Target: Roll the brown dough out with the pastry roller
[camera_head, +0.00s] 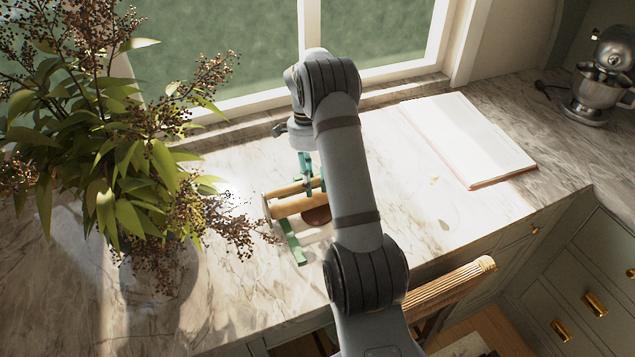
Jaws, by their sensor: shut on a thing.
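The pastry roller (290,208) is a pale wooden cylinder with a thinner wooden bar (284,190) alongside it, lying across the counter's middle in the head view. The brown dough (318,215) is a small dark round piece by the roller's right end, partly hidden by my arm. My gripper (309,184) points down at the roller and is shut on its thinner bar. My arm covers the roller's right end, so I cannot tell whether the roller touches the dough.
A green strip (292,243) lies below the roller on the marble counter (235,285). A leafy plant (130,170) stands close on the left. An open book (468,140) lies at the right, with a stand mixer (600,85) beyond.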

